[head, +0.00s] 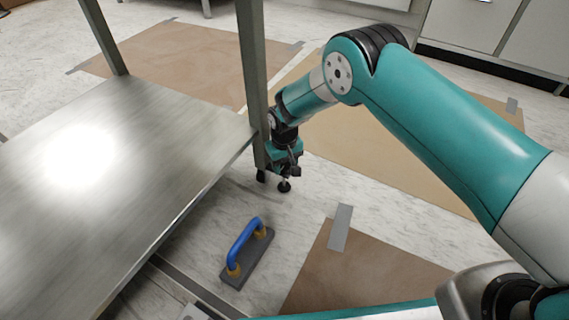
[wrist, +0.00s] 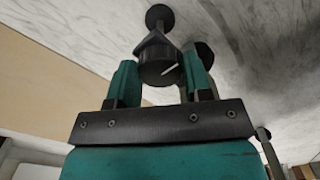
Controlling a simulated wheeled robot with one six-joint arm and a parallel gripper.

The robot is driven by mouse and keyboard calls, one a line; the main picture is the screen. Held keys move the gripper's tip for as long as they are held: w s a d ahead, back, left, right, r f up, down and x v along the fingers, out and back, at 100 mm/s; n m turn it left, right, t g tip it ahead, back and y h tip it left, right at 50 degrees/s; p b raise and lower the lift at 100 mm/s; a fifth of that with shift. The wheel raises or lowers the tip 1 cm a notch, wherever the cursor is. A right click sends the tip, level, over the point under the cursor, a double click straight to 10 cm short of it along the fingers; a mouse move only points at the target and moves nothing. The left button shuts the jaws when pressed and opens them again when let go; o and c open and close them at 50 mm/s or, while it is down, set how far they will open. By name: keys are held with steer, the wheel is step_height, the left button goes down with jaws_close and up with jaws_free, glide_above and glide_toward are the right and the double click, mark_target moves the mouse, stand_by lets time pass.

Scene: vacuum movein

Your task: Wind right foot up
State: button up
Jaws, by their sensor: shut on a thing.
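In the head view, the round black pad (head: 284,187) shows just below my gripper.
The steel table shelf (head: 120,150) and its leg (head: 251,70) stand close to the left of my arm. A blue-handled tool (head: 245,245) lies on the floor in front. Brown sheets (head: 360,265) are taped to the floor. Another dark foot (wrist: 206,54) shows behind the held one.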

steer(key=shift+r+n+p, duration=0.1)
steer(key=shift+n+p, duration=0.25)
steer(key=shift+n, duration=0.05)
steer(key=shift+n+p, duration=0.65)
steer(key=shift+n, duration=0.35)
steer(key=n+p, duration=0.1)
steer(key=n, duration=0.3)
steer(key=shift+d+n+p, duration=0.1)
steer(key=shift+n+p, duration=0.2)
steer(key=shift+p, duration=0.05)
steer(key=n, duration=0.4)
steer(key=shift+p, duration=0.4)
steer(key=shift+n, duration=2)
steer(key=o, duration=0.9)
